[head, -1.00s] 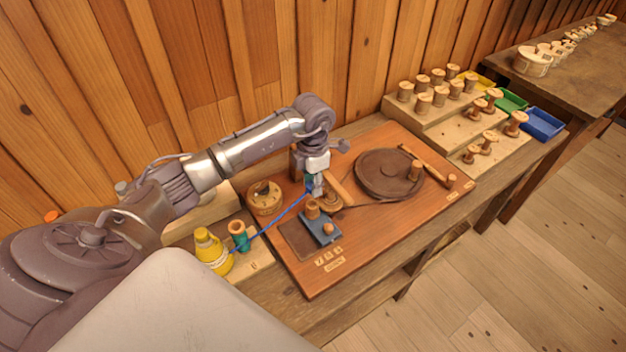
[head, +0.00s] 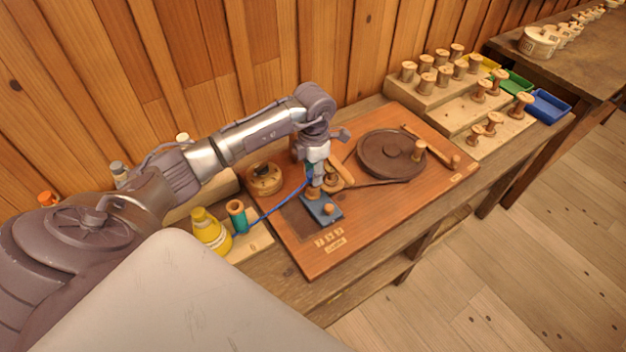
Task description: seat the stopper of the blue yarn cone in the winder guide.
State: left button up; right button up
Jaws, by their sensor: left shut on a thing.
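My left gripper (head: 316,182) points down over the near part of the winder board and is shut on a small blue piece (head: 310,173), mostly hidden by the fingers. A blue yarn runs from this piece down left to the teal cone (head: 237,217) with a wooden top, beside the yellow cone (head: 209,231). The fingertips are right above or at the rear wooden post of the blue-grey guide block (head: 325,209); I cannot tell whether the piece touches it. My right gripper is not in view.
The wooden winder board (head: 365,240) carries a dark turntable (head: 385,158) on the right and a round wooden piece (head: 264,179) at the left. A stepped rack (head: 455,112) of spools and a blue tray (head: 549,106) stand farther right.

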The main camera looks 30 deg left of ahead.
pick_arm(q)
jog(key=shift+f+b, duration=0.85)
jog(key=shift+f, duration=0.25)
jog(key=o, duration=0.8)
jog(key=shift+r, duration=0.1)
jog(key=o, duration=0.4)
jog(key=shift+o, duration=0.2)
notch_tip(320, 180, up, 9)
jog(key=p, duration=0.6)
